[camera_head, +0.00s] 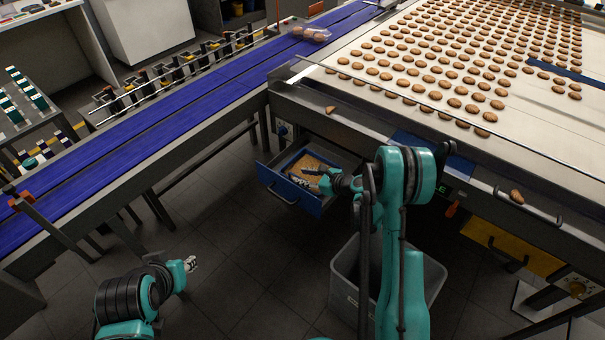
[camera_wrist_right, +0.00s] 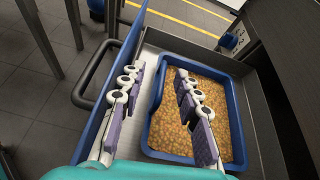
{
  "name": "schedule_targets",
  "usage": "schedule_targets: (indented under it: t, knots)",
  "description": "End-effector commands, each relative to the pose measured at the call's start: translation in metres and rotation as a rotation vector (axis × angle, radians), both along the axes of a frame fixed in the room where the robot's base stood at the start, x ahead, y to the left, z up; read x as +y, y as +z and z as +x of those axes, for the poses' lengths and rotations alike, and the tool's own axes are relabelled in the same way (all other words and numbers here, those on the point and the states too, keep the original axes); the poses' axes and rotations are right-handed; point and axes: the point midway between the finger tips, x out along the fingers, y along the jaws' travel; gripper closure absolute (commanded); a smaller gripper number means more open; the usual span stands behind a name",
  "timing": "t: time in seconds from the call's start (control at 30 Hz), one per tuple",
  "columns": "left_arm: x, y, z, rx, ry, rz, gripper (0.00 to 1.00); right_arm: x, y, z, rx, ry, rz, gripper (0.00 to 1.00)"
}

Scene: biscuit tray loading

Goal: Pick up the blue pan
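The blue pan (camera_wrist_right: 238,125) is a rounded rectangular tray filled with brown crumbs. It sits inside an open drawer (camera_wrist_right: 262,115) with a blue front; in the head view the drawer (camera_head: 296,192) is pulled out below the biscuit table. My right gripper (camera_wrist_right: 157,78) is open over the drawer, its fingers on either side of the pan's left wall in the wrist view. One finger is over the crumbs, the other near the drawer front. I cannot tell whether they touch the pan. My left gripper (camera_head: 191,264) is low at the left, too small to read, away from the pan.
The drawer's dark handle (camera_wrist_right: 88,85) sticks out in front. A grey bin (camera_head: 345,290) stands on the floor beside my right arm. The biscuit table (camera_head: 400,108) overhangs the drawer. A blue conveyor (camera_head: 150,130) runs at the left. The floor in the middle is clear.

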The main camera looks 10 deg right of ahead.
Motion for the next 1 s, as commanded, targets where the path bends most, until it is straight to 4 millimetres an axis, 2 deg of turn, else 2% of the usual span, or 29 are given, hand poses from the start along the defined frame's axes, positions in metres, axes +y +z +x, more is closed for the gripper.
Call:
schedule_targets:
  t: [0.1, 0.27, 0.47, 0.67, 0.8, 1.0]
  knots:
    - [0.0, 0.0, 0.0, 0.0, 0.0, 0.0, 0.67, -0.004, -0.016, 0.001, 0.023, -0.032, 0.077, 0.67]
    - [0.0, -0.003, 0.0, 0.0, 0.0, 0.0, 0.67, -0.001, -0.026, 0.006, 0.036, -0.046, 0.116, 0.67]
    - [0.0, -0.012, 0.0, 0.0, 0.0, 0.0, 0.67, 0.012, -0.037, 0.024, 0.037, -0.046, 0.115, 0.67]
    - [0.0, -0.03, 0.0, 0.0, 0.0, 0.0, 0.67, 0.023, -0.051, 0.049, 0.036, -0.046, 0.116, 0.67]
    - [0.0, -0.034, 0.0, 0.0, 0.0, 0.0, 0.67, 0.032, -0.055, 0.061, 0.036, -0.046, 0.114, 0.67]
    - [0.0, -0.033, 0.0, 0.0, 0.0, 0.0, 0.67, 0.033, -0.054, 0.063, 0.035, -0.047, 0.114, 0.67]
